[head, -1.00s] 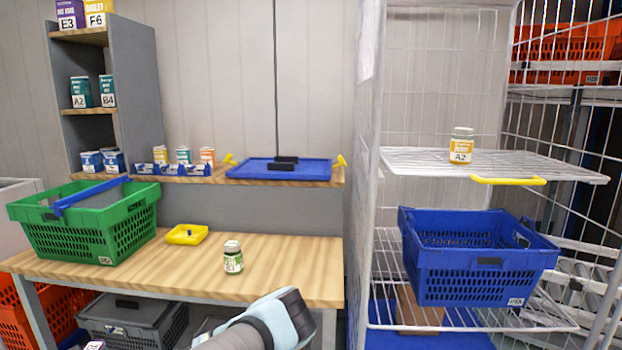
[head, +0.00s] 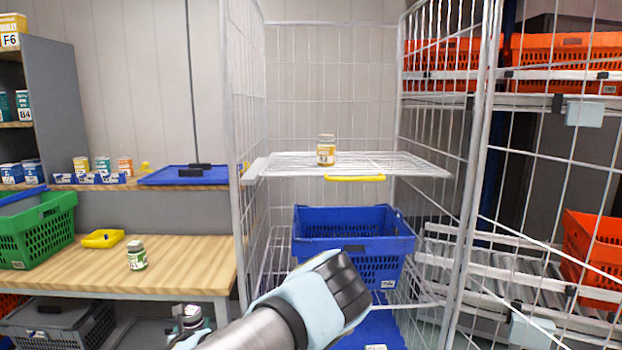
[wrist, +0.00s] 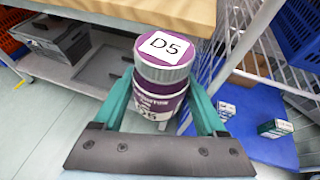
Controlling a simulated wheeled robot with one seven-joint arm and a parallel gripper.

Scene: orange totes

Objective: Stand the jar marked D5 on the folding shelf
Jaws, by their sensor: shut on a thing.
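The jar marked D5 (wrist: 163,75) has a purple label and a lid with a white D5 tag. In the wrist view my gripper (wrist: 160,95) is shut on it, with a green finger on each side. In the head view my arm reaches up from the bottom; a jar (head: 192,318) shows low beside it, partly hidden by the arm. The folding shelf (head: 390,164) is a white wire shelf with a yellow front handle (head: 355,178), lying level in the wire cage. A jar with a yellow label (head: 326,150) stands on it, left of centre.
A blue crate (head: 350,250) sits below the folding shelf. Wire side walls (head: 245,130) flank the shelf. A wooden bench (head: 190,265) at left bears a green-labelled jar (head: 137,256), a yellow tray (head: 102,239) and a green basket (head: 35,235). The shelf's right part is clear.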

